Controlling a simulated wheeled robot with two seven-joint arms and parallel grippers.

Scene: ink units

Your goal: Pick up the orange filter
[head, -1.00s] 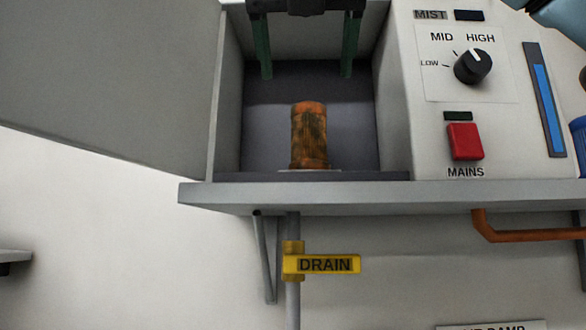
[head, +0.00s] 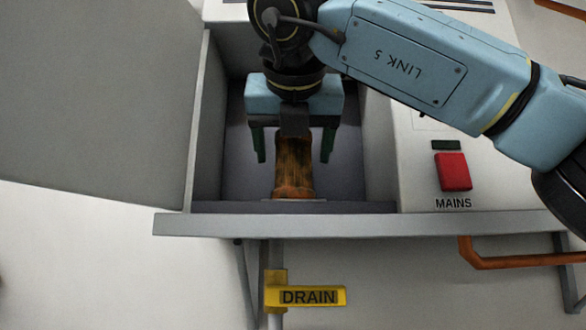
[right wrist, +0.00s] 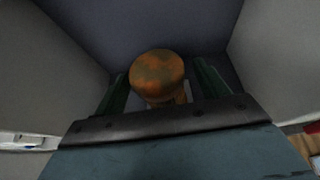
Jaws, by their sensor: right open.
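The orange filter (head: 293,172) is a stained, upright cylinder standing on a pale base inside the open grey compartment. In the right wrist view its rounded top (right wrist: 157,74) shows between the fingers. My right gripper (head: 293,160) is open, with one green finger on each side of the filter's upper part and a visible gap on both sides. The gripper's body hides the filter's very top in the head view. In the right wrist view the right gripper (right wrist: 162,92) reaches into the compartment. My left gripper is not in view.
The compartment's grey side walls stand close on both sides, and its door (head: 95,100) hangs open at the left. A ledge (head: 350,224) runs along the front. To the right is a panel with a red MAINS switch (head: 453,171).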

